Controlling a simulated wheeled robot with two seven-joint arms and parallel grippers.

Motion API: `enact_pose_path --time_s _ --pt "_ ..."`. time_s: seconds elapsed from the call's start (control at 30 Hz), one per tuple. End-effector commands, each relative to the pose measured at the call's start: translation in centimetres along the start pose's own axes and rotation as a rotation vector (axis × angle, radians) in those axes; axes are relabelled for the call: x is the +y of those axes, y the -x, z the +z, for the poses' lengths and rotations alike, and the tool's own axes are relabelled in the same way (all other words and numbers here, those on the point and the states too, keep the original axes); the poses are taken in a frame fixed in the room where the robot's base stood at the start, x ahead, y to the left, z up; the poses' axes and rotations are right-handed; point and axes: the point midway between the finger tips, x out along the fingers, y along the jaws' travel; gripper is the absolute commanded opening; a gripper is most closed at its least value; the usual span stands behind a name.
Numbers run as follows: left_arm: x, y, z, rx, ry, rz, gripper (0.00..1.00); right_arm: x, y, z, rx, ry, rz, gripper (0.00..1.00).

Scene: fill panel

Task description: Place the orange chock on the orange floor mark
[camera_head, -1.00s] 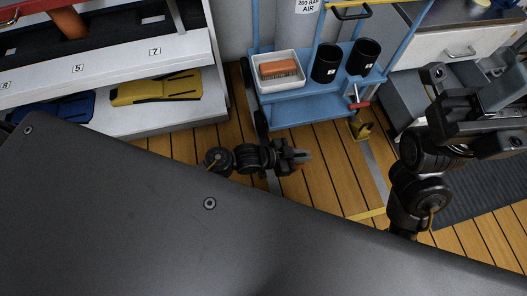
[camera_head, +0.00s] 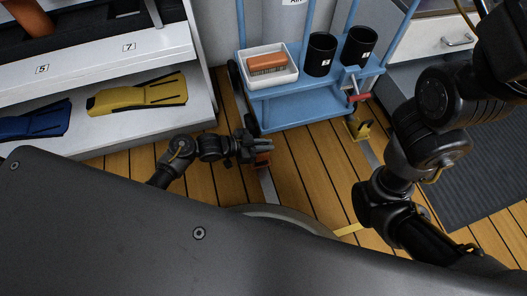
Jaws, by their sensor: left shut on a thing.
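My left gripper (camera_head: 257,147) is shut on the orange chock (camera_head: 263,159), above the plank floor in front of the blue trolley. Only a small orange-brown part of the chock shows below and beside the dark fingers; the rest is hidden. I cannot tell its height above the floor. No orange floor mark can be made out. A yellow strip (camera_head: 348,229) on the floor shows at the edge of my body. My right arm rises at the right side, and its fingertips are not in view.
The blue trolley (camera_head: 300,108) carries a white tray (camera_head: 268,80) with a brush (camera_head: 267,63) and two black cups. A yellow chock (camera_head: 358,128) stands by its right side. A shelf with yellow fins (camera_head: 138,93) is at left. Plank floor lies open before the trolley.

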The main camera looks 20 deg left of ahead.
Motion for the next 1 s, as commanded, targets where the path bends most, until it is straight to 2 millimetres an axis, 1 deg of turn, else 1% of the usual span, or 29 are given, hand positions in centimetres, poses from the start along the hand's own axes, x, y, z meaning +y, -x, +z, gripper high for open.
enact_pose_path --time_s 0.13,0.23,0.43,0.5,0.73,0.9,0.93,1.0 --pt "-0.2 0.0 0.1 0.002 -0.001 -0.001 0.0 0.0 0.0 0.0 0.002 0.0 0.001 0.36" --pt "-0.7 -0.1 1.1 0.001 -0.001 -0.003 0.0 -0.1 0.2 -0.3 0.011 -0.003 0.007 0.36" --pt "-0.5 -1.2 3.5 0.003 -0.001 -0.001 0.0 -0.1 3.0 -1.1 0.011 0.0 0.017 0.36" --pt "-0.5 -1.2 3.6 0.003 -0.001 -0.002 0.0 -0.1 3.3 -1.2 0.009 0.0 0.021 0.36" --pt "-0.5 -1.1 3.4 0.002 -0.001 -0.002 0.0 -0.1 3.0 -1.1 0.009 0.001 0.021 0.36" --pt "-0.5 -1.3 3.8 0.002 -0.001 -0.001 0.0 -0.1 3.0 -1.2 0.014 0.001 0.019 0.36" --pt "-0.5 -1.2 3.8 0.0 0.0 -0.001 0.15 -0.1 3.0 -1.2 0.014 0.001 0.019 0.36" --pt "-0.5 -1.2 3.8 0.0 0.0 -0.001 0.24 -0.1 2.9 -1.2 0.015 0.001 0.019 0.36"
